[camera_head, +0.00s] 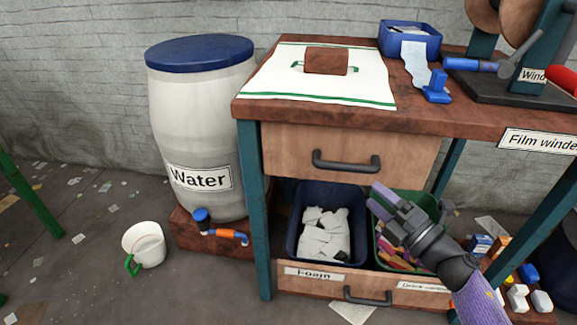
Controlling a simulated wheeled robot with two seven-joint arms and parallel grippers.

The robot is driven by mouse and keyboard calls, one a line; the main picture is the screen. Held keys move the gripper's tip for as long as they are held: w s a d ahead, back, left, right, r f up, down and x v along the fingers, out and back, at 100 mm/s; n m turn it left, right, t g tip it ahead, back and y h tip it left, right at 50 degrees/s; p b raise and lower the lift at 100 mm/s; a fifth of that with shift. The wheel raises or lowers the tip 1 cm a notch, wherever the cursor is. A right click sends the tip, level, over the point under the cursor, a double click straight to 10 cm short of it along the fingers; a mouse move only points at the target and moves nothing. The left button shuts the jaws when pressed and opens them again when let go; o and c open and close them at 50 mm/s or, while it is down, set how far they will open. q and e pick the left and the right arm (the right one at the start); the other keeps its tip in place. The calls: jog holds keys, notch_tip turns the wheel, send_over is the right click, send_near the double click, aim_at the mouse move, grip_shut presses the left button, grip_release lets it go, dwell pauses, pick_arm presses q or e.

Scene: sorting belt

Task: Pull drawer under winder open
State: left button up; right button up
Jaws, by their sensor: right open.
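The wooden drawer (393,157) sits under the left part of the winder table's top (424,119) and looks shut. Its dark bar handle (346,161) is on the middle of its front. My right gripper (379,199) is open and empty, below and to the right of the handle, apart from it in the picture. It is in front of the green bin (388,258) and hides part of it. The winder (513,72) stands on the table at the upper right, cut off by the picture's edge. My left gripper is not in view.
A lower drawer (323,286) labelled Foam holds a blue bin (294,237) of white pieces. A water barrel (196,125) stands left of the table. A white cup (146,243) is on the littered floor. A cloth (268,84) lies on the tabletop.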

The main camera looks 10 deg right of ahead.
aim_at(348, 168)
jog(key=b+x, duration=0.1)
jog(key=x, duration=0.1)
jog(key=b+x, duration=0.1)
jog(key=x, duration=0.2)
jog(key=b+x, duration=0.1)
jog(key=x, duration=0.2)
jog(key=shift+w+r, duration=0.2)
jog(key=shift+r, duration=0.1)
jog(key=shift+w+a, duration=0.15)
jog(key=shift+w, duration=0.05)
jog(key=shift+r, duration=0.15)
grip_shut()
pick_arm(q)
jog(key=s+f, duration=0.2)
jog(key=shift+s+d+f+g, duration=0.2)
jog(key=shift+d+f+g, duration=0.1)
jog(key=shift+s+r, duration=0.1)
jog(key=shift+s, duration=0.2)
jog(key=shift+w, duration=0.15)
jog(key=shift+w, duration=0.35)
